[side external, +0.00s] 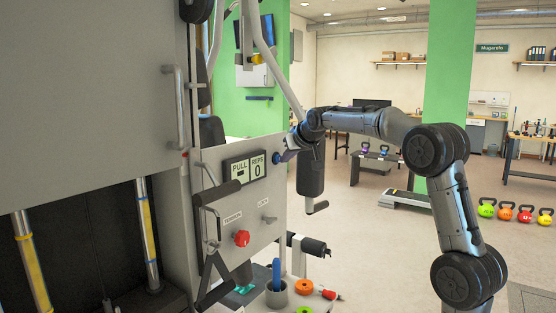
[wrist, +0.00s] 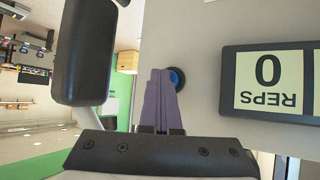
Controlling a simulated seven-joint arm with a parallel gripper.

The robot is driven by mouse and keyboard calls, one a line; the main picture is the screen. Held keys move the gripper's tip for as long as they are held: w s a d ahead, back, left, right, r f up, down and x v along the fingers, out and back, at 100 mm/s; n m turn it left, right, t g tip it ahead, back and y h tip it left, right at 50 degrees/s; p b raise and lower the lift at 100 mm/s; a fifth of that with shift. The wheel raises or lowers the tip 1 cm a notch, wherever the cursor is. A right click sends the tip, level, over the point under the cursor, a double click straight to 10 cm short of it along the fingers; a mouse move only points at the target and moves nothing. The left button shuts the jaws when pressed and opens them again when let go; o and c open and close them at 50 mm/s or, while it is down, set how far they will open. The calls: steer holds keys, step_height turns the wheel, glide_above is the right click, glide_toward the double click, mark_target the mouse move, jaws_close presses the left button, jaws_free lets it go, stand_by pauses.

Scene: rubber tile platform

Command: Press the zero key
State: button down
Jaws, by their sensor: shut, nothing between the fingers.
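A round blue button with a dark ring (wrist: 178,78) sits on the grey panel in the wrist view, beside the display; no label on it is readable, so I cannot tell that it is the zero key. My gripper (wrist: 160,72) is shut and empty, its purple-grey fingers together with their tips right beside the button and partly overlapping it. I cannot tell whether they touch. In the side view my gripper (side external: 285,156) is at the panel's upper right edge and hides the button. The display (side external: 245,168) reads PULL and REPS 0; its REPS part appears upside down in the wrist view (wrist: 268,82).
A black pad (side external: 311,172) hangs close to my gripper, also large at left in the wrist view (wrist: 88,50). The panel has a red knob (side external: 242,238), a small lever (side external: 268,219) and a handle with bars (side external: 217,230).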

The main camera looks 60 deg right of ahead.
steer(key=s, duration=0.6)
stand_by(0.6)
stand_by(0.6)
